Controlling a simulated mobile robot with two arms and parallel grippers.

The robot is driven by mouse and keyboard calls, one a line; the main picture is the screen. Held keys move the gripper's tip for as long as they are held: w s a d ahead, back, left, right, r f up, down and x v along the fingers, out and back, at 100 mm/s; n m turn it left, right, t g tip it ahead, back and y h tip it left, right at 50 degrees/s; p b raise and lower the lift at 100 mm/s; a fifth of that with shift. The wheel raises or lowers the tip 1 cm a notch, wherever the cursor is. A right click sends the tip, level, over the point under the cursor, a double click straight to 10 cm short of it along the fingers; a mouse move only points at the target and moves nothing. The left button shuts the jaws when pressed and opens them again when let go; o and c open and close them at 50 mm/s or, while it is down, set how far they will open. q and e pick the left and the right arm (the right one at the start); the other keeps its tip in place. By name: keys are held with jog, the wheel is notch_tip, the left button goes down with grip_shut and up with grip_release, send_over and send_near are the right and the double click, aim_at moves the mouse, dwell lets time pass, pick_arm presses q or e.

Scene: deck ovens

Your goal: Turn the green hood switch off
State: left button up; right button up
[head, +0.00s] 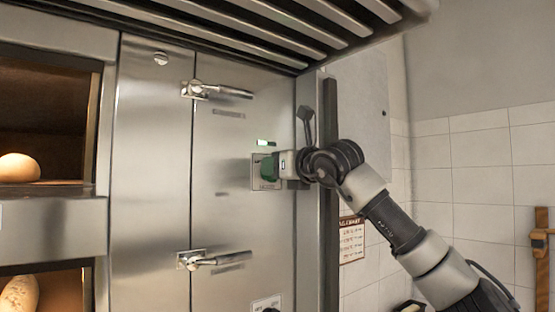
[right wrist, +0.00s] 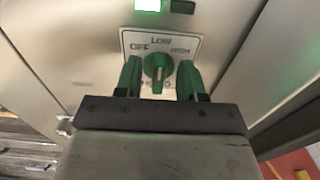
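The green hood switch (right wrist: 157,66) is a round knob with a raised grip on a white plate (right wrist: 185,47) in the right wrist view. The plate reads OFF at the left and LOW at the top; its right label is blurred. The knob's grip stands about upright. My right gripper (right wrist: 160,78) is open, with one green-padded finger on each side of the knob and narrow gaps to it. In the head view the right gripper (head: 270,166) is at the plate on the steel front and hides most of the knob. My left gripper is not in view.
A green lamp (right wrist: 148,5) glows above the plate, beside a dark one (right wrist: 183,6). Latch handles (head: 222,91) (head: 215,259) stick out from the steel doors. The slatted hood (head: 290,22) hangs above. Bread (head: 18,168) lies in the oven at the left.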

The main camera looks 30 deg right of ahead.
grip_shut()
dwell(0.3)
jog(key=shift+n, duration=0.3)
jog(key=n, duration=0.5)
jog(key=a+n, duration=0.1)
jog(key=n, duration=0.2)
jog(key=shift+f, duration=0.1)
jog(key=shift+n, duration=0.4)
grip_release()
jog(key=shift+s+f, duration=0.1)
